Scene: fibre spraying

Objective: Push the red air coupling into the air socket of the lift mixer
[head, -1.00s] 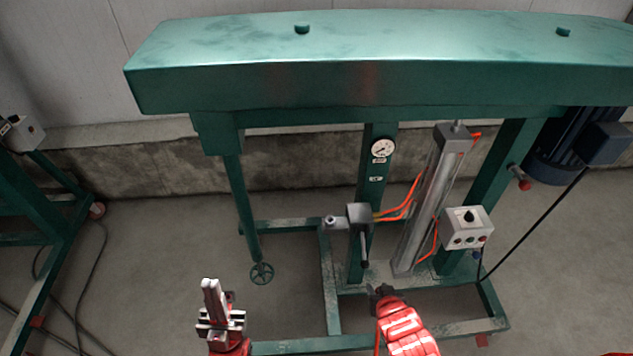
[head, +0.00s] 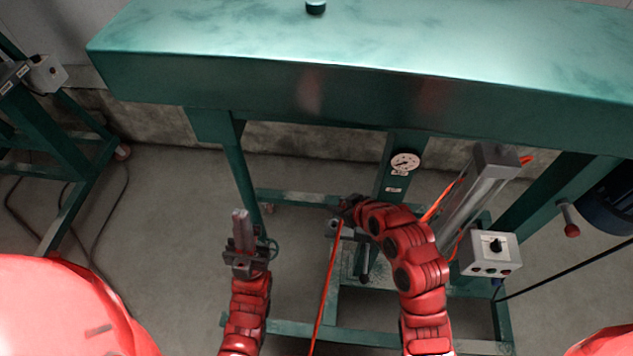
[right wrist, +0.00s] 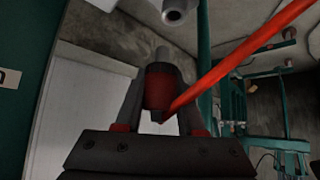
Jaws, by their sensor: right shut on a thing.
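The red air coupling (right wrist: 158,88) is between the fingers of my right gripper (right wrist: 160,100), which is shut on it. Its grey metal tip points away from the gripper. A round, hollow grey fitting, seemingly the air socket (right wrist: 177,10), shows just beyond and slightly right of the tip, with a gap between. In the head view my right gripper (head: 347,210) is at the valve block of the lift mixer (head: 330,85); the coupling is hidden there. My left gripper (head: 243,232) looks shut and empty, left of the mixer's gauge post.
An orange-red hose (head: 328,285) hangs from the right gripper to the floor. The gauge (head: 405,162), lift cylinder (head: 475,200) and control box (head: 490,254) are to the right. The green beam spans above.

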